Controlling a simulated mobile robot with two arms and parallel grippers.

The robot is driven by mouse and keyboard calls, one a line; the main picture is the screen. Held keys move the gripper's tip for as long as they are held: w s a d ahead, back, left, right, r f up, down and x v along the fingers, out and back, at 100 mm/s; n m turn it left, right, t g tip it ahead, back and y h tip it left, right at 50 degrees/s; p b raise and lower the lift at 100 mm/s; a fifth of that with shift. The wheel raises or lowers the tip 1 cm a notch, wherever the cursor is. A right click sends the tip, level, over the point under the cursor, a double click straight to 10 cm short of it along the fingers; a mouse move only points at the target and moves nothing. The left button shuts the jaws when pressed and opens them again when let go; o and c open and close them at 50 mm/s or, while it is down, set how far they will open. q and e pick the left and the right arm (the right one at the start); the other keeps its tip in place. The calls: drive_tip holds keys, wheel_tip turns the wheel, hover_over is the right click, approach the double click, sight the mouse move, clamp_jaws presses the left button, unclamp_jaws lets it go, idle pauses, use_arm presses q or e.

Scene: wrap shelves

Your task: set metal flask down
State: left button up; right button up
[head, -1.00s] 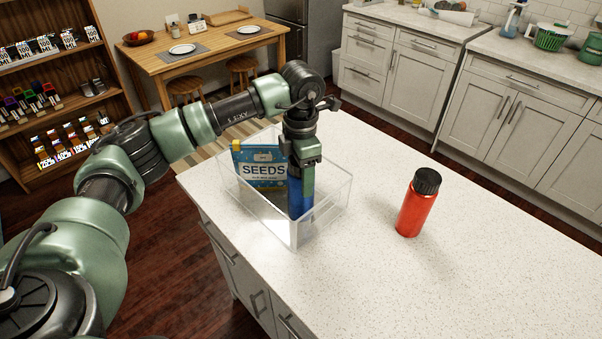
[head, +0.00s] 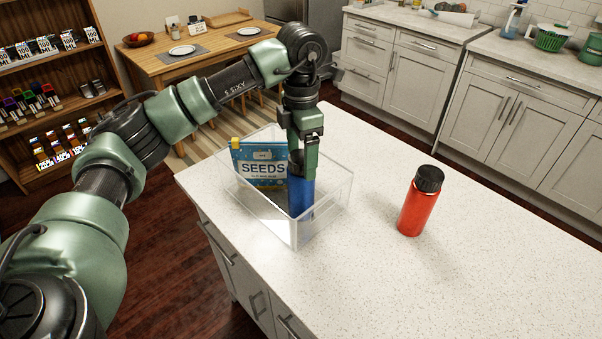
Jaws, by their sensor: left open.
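A blue flask (head: 302,198) with a dark top stands in the clear plastic bin (head: 267,226) on the white counter, at the bin's right side. My left gripper (head: 306,165) points down over the bin. Its jaws are open at the flask's top, and one finger partly hides the flask. I cannot tell whether a finger still touches it. A red flask (head: 417,208) with a black lid stands upright on the counter, to the right of the bin and apart from it. My right gripper is not in view.
A blue seeds packet (head: 258,165) stands in the bin, left of the blue flask. The counter (head: 480,270) is clear around the red flask and towards the right. A wooden shelf (head: 45,115) with small goods is at the far left, and a wooden table (head: 200,55) stands behind.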

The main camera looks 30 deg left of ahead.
use_arm(q)
wheel_tip(320, 180, up, 6)
drive_tip(key=shift+r+b, duration=0.2)
drive_tip(key=shift+b, duration=0.25)
